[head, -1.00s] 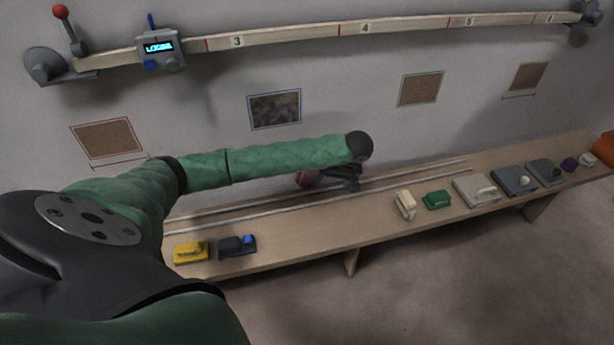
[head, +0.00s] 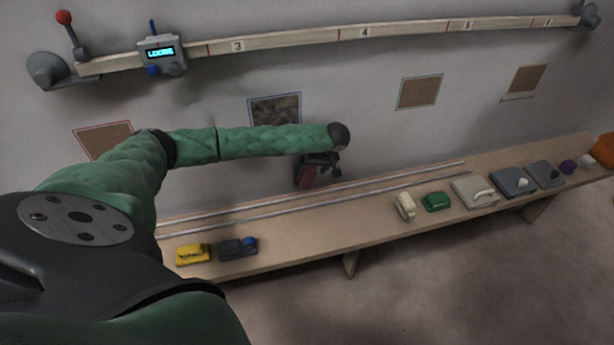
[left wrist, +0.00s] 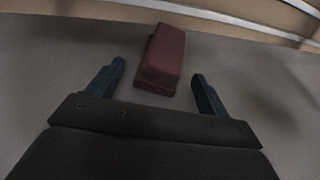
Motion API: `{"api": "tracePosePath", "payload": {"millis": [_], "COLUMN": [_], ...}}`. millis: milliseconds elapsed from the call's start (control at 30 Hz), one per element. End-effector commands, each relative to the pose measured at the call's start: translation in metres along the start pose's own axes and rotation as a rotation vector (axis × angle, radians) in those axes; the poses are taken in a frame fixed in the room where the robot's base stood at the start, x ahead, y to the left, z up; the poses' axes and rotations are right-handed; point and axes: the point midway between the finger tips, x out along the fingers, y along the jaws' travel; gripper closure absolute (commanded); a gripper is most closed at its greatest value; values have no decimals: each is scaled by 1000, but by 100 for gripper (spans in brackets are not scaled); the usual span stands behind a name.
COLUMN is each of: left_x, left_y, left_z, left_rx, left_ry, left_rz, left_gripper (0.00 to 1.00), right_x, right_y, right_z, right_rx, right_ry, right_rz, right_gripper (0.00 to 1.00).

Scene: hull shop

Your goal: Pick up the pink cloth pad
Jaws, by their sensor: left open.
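A dull pinkish-red block, which looks like the pink cloth pad (head: 306,177), shows below my left gripper (head: 325,162) near the back of the bench. Part of it is hidden by the gripper. In the left wrist view the pad (left wrist: 164,58) lies ahead of and between the two blue fingers of my left gripper (left wrist: 158,72). A gap shows on both sides, and the jaws are open and hold nothing. I cannot tell what the pad rests against. My right gripper is not in view.
Two rails (head: 370,190) run along the long wooden bench (head: 330,225). A yellow block (head: 193,254) and a dark block with a blue knob (head: 238,248) sit at left. Several tools, including a green one (head: 436,201), stand at right. A ruled batten (head: 300,38) spans the wall above.

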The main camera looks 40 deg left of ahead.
Motion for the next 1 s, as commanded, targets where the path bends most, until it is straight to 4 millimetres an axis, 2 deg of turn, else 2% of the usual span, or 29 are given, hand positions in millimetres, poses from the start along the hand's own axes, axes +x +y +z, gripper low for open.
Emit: {"api": "tracePosePath", "payload": {"millis": [133, 367, 467, 600, 633, 700, 1000], "left_x": [11, 13, 13, 13, 13, 13, 10], "left_y": [0, 0, 0, 0, 0, 0, -1], "left_z": [0, 1, 1, 1, 1, 1, 3], "left_rx": [0, 1, 1, 1, 1, 1, 2], "left_ry": [0, 0, 0, 0, 0, 0, -1], "left_rz": [0, 1, 0, 0, 0, 0, 1], "left_gripper": [21, 21, 37, 64, 68, 72, 72], "right_x": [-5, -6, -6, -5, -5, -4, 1], "right_y": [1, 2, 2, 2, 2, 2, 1], "right_z": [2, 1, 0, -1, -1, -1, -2], "right_rx": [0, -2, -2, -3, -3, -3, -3], "right_ry": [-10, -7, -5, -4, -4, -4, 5], "right_rz": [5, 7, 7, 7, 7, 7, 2], "right_gripper": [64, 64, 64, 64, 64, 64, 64]}}
